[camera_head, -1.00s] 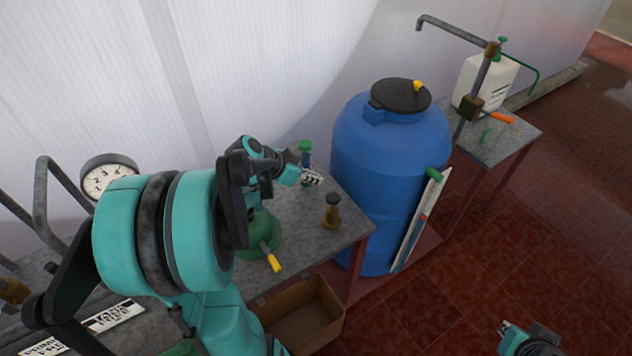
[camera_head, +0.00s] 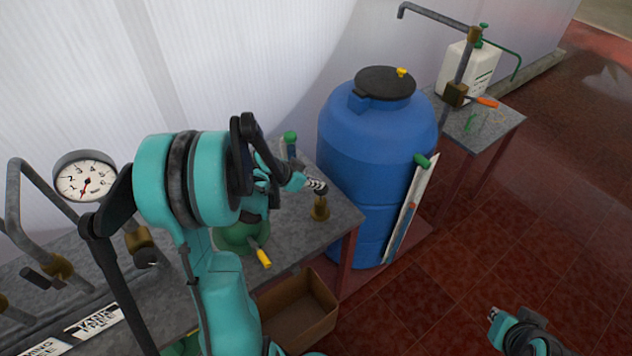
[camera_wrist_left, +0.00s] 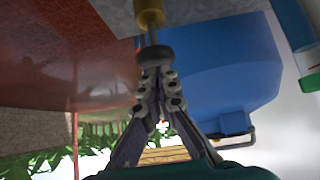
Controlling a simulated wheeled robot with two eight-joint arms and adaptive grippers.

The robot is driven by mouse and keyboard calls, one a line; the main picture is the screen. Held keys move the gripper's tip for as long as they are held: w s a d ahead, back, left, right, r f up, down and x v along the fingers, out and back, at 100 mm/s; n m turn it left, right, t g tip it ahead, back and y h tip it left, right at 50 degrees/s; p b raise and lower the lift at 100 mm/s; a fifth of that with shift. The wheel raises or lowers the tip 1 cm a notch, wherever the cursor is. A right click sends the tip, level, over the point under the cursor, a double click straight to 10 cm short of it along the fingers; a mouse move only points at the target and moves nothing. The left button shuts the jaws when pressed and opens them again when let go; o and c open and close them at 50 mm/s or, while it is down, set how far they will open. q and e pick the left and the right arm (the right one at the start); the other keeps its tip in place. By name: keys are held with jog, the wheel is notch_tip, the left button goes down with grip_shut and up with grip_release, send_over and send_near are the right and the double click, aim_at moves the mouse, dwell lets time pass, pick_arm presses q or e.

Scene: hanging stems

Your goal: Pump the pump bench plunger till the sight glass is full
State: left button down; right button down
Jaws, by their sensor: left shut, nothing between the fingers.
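The plunger's brass body (camera_head: 320,209) stands on the grey bench left of the blue barrel. In the left wrist view its brass body (camera_wrist_left: 149,14), thin rod and dark round knob (camera_wrist_left: 155,54) show. My left gripper (camera_head: 318,187) is shut and empty, its fingertips at the knob; whether they press on it I cannot tell. It also shows in the left wrist view (camera_wrist_left: 158,76). A green-capped upright tube (camera_head: 290,145), perhaps the sight glass, stands behind my left arm; its level is unreadable. My right gripper (camera_head: 493,314) is low at the right, too small to read.
The blue barrel (camera_head: 375,145) stands close right of the plunger, with a white gauge board (camera_head: 428,177) on its side. A green rounded vessel with a yellow-handled lever (camera_head: 264,257) is nearby. A brown box (camera_head: 300,315) sits below. A dial (camera_head: 86,178) stands left.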

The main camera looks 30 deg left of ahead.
aim_at(315, 191)
pick_arm(q)
notch_tip(315, 191, down, 4)
jog(key=b, duration=0.3)
jog(key=shift+f+b, duration=0.15)
jog(key=shift+b, duration=0.25)
jog(key=shift+s, duration=0.1)
